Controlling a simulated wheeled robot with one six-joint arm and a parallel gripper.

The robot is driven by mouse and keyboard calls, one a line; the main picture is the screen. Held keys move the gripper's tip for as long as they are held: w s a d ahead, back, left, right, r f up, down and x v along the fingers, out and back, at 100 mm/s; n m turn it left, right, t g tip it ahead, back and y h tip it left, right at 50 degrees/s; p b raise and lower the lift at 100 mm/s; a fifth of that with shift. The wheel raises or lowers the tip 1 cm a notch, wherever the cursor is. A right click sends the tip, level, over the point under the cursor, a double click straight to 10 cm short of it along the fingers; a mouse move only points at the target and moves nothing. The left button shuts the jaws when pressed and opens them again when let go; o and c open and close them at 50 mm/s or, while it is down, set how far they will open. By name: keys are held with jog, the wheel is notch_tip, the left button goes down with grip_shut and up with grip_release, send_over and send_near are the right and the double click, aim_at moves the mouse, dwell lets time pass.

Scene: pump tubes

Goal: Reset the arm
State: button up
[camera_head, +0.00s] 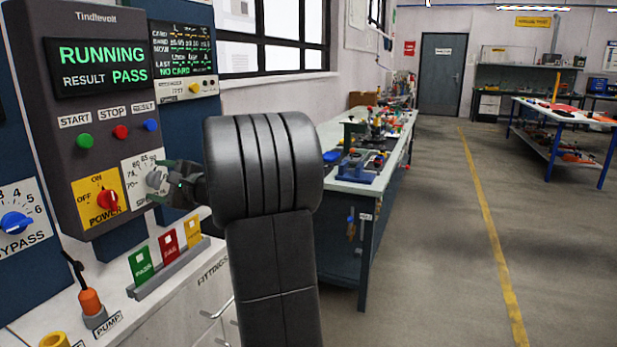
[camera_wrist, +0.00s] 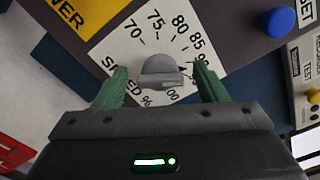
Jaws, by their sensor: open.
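My arm stands large in the middle of the head view, and my gripper (camera_head: 163,182) reaches left to the speed dial on the control box. In the wrist view my gripper (camera_wrist: 160,85) is open, its two green fingers apart on either side of the grey speed knob (camera_wrist: 161,69). The knob also shows in the head view (camera_head: 155,177), partly behind the fingers. In the wrist view there are gaps between the knob and both fingers. The control box (camera_head: 60,140) has a display (camera_head: 102,66) reading RUNNING, RESULT PASS.
The red power knob (camera_head: 107,200) is left of the dial. Start (camera_head: 85,140), stop (camera_head: 120,131) and reset (camera_head: 151,125) buttons sit above. Green, red and yellow cards (camera_head: 168,247) stand below on the counter. A cluttered workbench (camera_head: 338,240) is right of my arm; the floor beyond is open.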

jog(key=shift+x, duration=0.9)
jog(key=p, duration=0.1)
jog(key=m+p, duration=0.1)
jog(key=shift+s+d+r+p, duration=0.1)
jog(key=shift+d+r+p, duration=0.1)
jog(key=shift+r+p, duration=0.1)
jog(key=m+p, duration=0.4)
jog(key=p, duration=0.3)
jog(key=shift+m+p, duration=0.4)
jog(key=s+f+b+v, duration=0.1)
jog(key=b+v, duration=0.1)
jog(key=v, duration=1.3)
jog(key=shift+s+a+f+n, duration=0.25)
jog(key=shift+f+n, duration=0.1)
jog(key=shift+n, duration=0.05)
